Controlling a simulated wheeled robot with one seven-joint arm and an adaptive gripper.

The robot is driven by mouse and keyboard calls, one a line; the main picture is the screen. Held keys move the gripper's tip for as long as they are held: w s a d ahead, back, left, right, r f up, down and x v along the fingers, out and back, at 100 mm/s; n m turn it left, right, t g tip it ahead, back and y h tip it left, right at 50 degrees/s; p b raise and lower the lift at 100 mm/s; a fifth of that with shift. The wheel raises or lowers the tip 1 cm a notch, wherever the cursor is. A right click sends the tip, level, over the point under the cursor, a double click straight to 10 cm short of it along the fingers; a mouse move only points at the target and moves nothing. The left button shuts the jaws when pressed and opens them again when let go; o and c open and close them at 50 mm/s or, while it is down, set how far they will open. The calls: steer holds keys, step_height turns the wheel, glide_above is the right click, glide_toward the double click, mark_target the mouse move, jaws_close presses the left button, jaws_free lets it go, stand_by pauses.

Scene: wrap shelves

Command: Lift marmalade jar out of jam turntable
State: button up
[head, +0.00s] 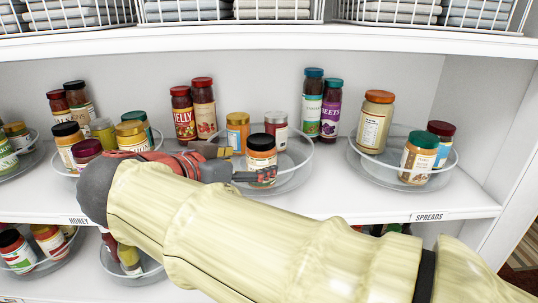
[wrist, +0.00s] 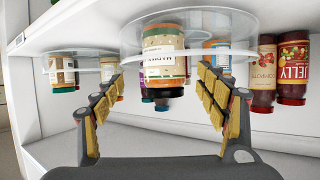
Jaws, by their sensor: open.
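The marmalade jar (head: 262,158), with a black lid and a pale label, stands upright at the front of the middle clear turntable (head: 293,183). In the wrist view, which is upside down, the marmalade jar (wrist: 164,58) shows between the fingers, beyond their tips. My gripper (head: 243,165) is open and empty, reaching in from the left of the jar; it also shows in the wrist view (wrist: 160,78). My arm hides part of the turntable's front left. In the head view, one fingertip overlaps the jar's lower front; I cannot tell whether it touches.
An orange-lidded jar (head: 238,131) and a silver-lidded jar (head: 277,128) share the turntable, close behind the marmalade. Red-lidded jars (head: 183,116) and tall dark jars (head: 330,110) stand behind. Another turntable (head: 447,165) is at right. Wire baskets (head: 230,12) sit on the shelf above.

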mark_target(253, 158)
steer(key=shift+p+x, duration=0.35)
steer(key=shift+x, duration=0.8)
steer(key=x, duration=0.1)
steer(key=p+x, duration=0.1)
steer(key=x, duration=0.1)
steer(key=p+x, duration=0.1)
steer(key=shift+w+a+r, duration=0.15)
steer(key=shift+w+r, duration=0.1)
steer(key=shift+w, duration=0.2)
steer(key=shift+w+d+f, duration=0.25)
steer(key=shift+w, duration=0.15)
steer(key=shift+c, duration=1.4)
steer(key=c, duration=1.5)
